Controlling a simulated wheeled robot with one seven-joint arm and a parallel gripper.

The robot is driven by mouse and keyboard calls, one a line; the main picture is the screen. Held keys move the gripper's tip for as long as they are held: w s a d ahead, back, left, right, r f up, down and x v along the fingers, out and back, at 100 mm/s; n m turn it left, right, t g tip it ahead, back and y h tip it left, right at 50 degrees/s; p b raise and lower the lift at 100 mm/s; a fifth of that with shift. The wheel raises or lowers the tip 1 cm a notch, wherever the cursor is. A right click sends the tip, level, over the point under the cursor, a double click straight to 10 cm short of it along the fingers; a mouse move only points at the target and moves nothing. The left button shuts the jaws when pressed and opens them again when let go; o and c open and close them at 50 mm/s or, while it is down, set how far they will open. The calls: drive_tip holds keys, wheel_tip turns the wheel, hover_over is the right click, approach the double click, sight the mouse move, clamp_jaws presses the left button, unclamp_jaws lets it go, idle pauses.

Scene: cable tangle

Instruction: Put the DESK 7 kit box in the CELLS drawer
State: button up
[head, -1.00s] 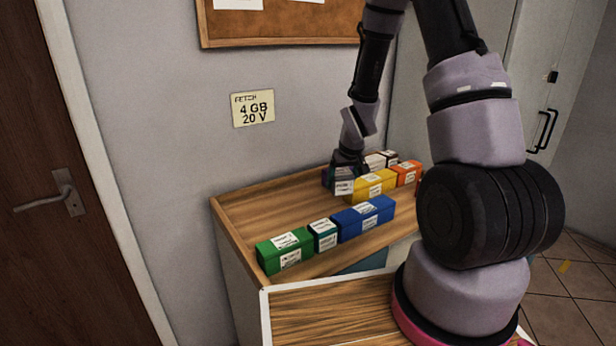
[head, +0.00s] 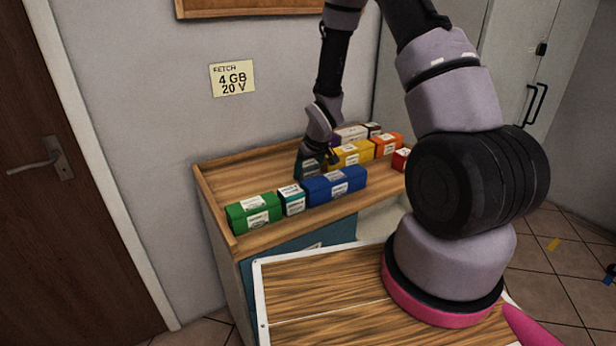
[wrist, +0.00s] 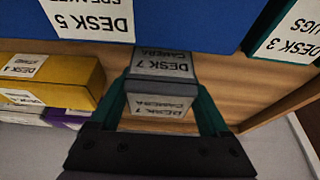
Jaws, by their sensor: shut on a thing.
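The DESK 7 kit box is a small grey box with white labels reading DESK 7 and CAMERA, seen in the wrist view (wrist: 160,88). My gripper (wrist: 160,108) is shut on it, with teal fingers on both sides. In the head view my gripper (head: 309,168) is over the wooden cabinet top, just behind the blue box, and largely covers the kit box. I cannot tell whether the kit box touches the top. The cabinet has a teal front (head: 290,255) below the top; no CELLS label is readable.
A blue DESK 5 box (head: 336,187), a teal DESK 3 box (head: 291,200) and a green box (head: 253,213) line the cabinet's front edge. Yellow (head: 350,154), orange (head: 388,145) and red (head: 401,160) boxes stand right of my gripper. The left rear top is clear.

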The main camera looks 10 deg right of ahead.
drive_tip(key=shift+f, duration=1.1)
drive_tip(key=shift+f, duration=0.15)
drive_tip(key=o, duration=1.5)
drive_tip(key=shift+c, duration=0.2)
